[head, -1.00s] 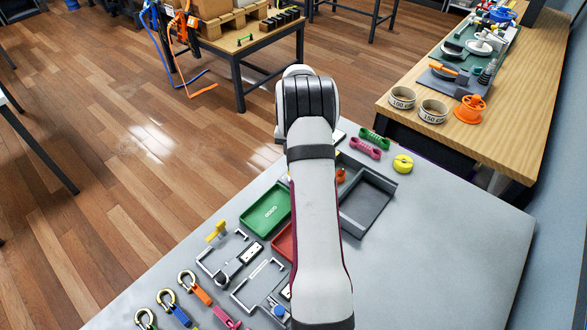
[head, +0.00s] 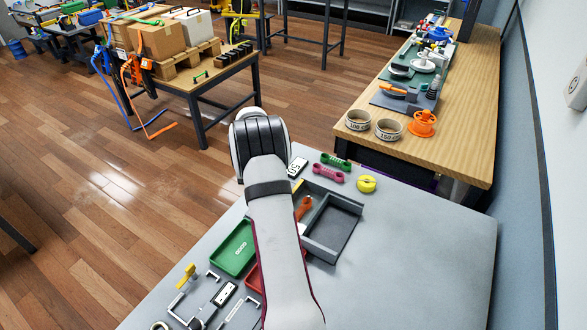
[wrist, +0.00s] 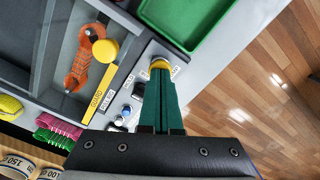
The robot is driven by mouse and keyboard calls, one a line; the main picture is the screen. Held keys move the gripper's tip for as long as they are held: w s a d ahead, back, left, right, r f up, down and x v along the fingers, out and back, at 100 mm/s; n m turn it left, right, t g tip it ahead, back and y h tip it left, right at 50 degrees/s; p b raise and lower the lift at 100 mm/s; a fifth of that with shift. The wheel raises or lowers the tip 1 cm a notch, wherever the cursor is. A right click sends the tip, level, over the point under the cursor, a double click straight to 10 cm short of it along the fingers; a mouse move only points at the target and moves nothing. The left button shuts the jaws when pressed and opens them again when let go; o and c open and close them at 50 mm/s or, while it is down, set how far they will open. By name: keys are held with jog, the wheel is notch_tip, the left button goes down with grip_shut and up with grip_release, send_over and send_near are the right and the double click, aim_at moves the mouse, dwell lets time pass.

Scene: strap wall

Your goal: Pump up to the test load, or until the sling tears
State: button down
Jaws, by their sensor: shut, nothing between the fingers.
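My gripper (wrist: 160,78) is shut and empty, its green fingers together in the wrist view. Their tips are at a yellow round control (wrist: 159,63) on the grey panel beside the green tray; I cannot tell whether they press it. The orange sling (wrist: 80,62) lies in the grey test bed, with a yellow round knob (wrist: 105,50) next to it. The sling also shows in the head view (head: 303,207), partly behind my arm, and looks whole where visible. A display (head: 296,167) there seems to read 50. The gripper is hidden in the head view.
Labelled small controls (wrist: 122,113) and a yellow guard strip (wrist: 97,94) lie close left of my fingers. A green tray (head: 233,248) and a red tray (head: 252,279) stand nearby. Pink (head: 328,173) and green slings and a yellow roll (head: 366,184) lie behind the bed. The right of the table is clear.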

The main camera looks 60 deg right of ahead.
jog(key=shift+f, duration=0.15)
jog(key=shift+r, duration=0.95)
jog(key=shift+f, duration=0.15)
jog(key=shift+f, duration=0.8)
jog(key=shift+r, duration=0.95)
